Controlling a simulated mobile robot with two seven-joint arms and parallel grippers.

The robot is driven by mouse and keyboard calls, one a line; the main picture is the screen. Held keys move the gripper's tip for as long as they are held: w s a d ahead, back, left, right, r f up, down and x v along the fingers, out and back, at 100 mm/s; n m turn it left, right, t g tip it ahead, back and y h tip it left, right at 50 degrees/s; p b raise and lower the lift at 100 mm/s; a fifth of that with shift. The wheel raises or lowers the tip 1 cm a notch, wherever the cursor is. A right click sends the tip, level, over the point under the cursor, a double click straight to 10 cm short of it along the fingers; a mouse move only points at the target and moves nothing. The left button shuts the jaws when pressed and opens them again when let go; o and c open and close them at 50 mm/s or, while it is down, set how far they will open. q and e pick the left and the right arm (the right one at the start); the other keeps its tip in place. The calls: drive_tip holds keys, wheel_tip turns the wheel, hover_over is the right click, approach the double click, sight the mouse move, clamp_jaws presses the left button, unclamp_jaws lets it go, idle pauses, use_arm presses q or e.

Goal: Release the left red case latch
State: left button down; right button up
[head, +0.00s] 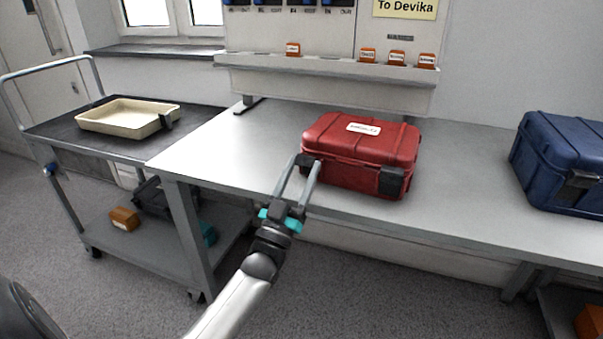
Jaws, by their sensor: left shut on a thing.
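The red case (362,140) sits closed on the grey workbench, with a white label on its lid. It has two dark latches on its front side. The left latch (309,161) is at the case's front left corner, and the right latch (392,181) lies flat against the front. My left gripper (307,163) reaches up from below with its two long grey fingers at the left latch and is shut on it. The fingertips partly cover the latch, so I cannot tell whether it is released. My right gripper is not in view.
A blue case (562,160) stands on the workbench (470,205) at the right. A cart (60,132) with a cream tray (125,117) stands at the left. A shelf (330,68) with several orange blocks is behind the red case. Bench space between the cases is clear.

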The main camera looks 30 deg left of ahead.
use_arm(q)
drive_tip(key=shift+f, duration=0.1)
drive_tip(key=shift+c, duration=1.3)
unclamp_jaws()
drive_tip(key=shift+s+f, duration=0.25)
drive_tip(key=shift+s, duration=0.25)
drive_tip(key=p+v, duration=0.2)
drive_tip(key=v, duration=1.2)
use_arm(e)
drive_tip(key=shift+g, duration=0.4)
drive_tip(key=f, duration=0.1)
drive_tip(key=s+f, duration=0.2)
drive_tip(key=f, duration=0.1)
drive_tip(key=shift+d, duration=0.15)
use_arm(q)
drive_tip(key=shift+f, duration=0.1)
